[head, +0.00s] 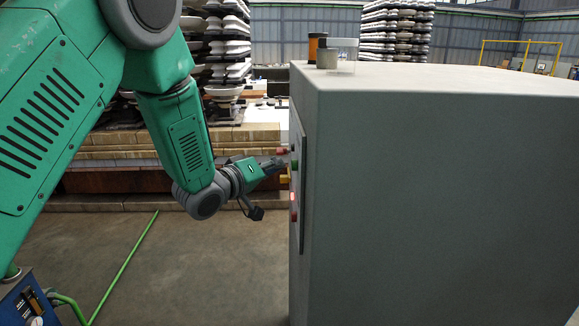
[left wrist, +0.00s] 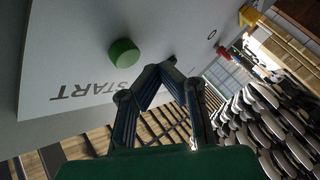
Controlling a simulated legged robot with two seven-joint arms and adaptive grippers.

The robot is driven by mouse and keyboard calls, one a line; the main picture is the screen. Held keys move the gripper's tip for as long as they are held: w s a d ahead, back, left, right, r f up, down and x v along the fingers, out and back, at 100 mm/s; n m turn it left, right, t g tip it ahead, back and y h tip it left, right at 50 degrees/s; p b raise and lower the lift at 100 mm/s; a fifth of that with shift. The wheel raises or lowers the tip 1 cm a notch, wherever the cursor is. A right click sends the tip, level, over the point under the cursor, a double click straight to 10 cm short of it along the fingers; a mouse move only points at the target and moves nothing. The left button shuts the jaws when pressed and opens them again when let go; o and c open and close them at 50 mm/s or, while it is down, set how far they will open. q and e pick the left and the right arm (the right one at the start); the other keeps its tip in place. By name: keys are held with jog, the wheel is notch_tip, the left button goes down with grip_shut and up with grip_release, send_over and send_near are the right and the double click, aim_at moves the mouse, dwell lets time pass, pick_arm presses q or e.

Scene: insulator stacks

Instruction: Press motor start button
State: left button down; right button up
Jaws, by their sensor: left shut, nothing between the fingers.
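The green button (head: 294,165) is on the side panel (head: 302,185) of the large grey cabinet (head: 430,190). In the left wrist view the green button (left wrist: 124,53) is a round knob on a white plate (left wrist: 70,65) with the word START, seen upside down. My left gripper (head: 281,163) is shut and empty, its tips pointing at the panel close to the button. In the left wrist view its fingertips (left wrist: 168,64) meet just right of the button; I cannot tell whether they touch it or the plate. My right gripper is not in view.
A red knob (head: 282,151), a yellow part (head: 285,179) and a lit red lamp (head: 292,197) are on the same panel. An orange and black cylinder (head: 317,47) stands on the cabinet top. Insulator stacks (head: 228,60) stand behind. The floor (head: 210,270) left of the cabinet is mostly clear.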

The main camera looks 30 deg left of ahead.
pick_arm(q)
jog(key=shift+s+a+r+p, duration=0.15)
jog(key=shift+s+a+p, duration=0.1)
jog(key=shift+s+p, duration=0.15)
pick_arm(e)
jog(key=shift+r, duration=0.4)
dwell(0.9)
pick_arm(q)
jog(key=shift+s, duration=0.1)
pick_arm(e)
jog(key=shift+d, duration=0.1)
